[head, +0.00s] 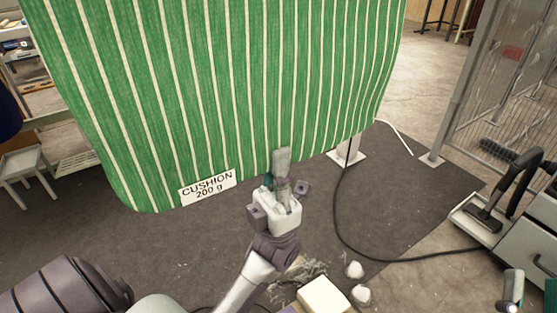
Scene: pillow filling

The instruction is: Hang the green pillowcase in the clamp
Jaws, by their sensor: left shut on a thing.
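The green pillowcase (220,90) with cream stripes fills the upper middle of the head view. It hangs spread out, and its top runs out of the picture. A white label on it reads "CUSHION 200 g" (208,187) near its lower left edge. My left gripper (282,165) is at the pillowcase's lower edge, right of the label, and is shut on the cloth there. The gripped fold is mostly hidden by the fingers. The clamp is not in view. My right gripper is not in view.
A dark mat (400,205) covers the floor, with a black cable (345,225) across it. A white foot plate (346,157) stands behind the pillowcase. A mesh fence (500,80) and a grey unit (535,225) stand at right. White lumps (355,270) lie at the bottom.

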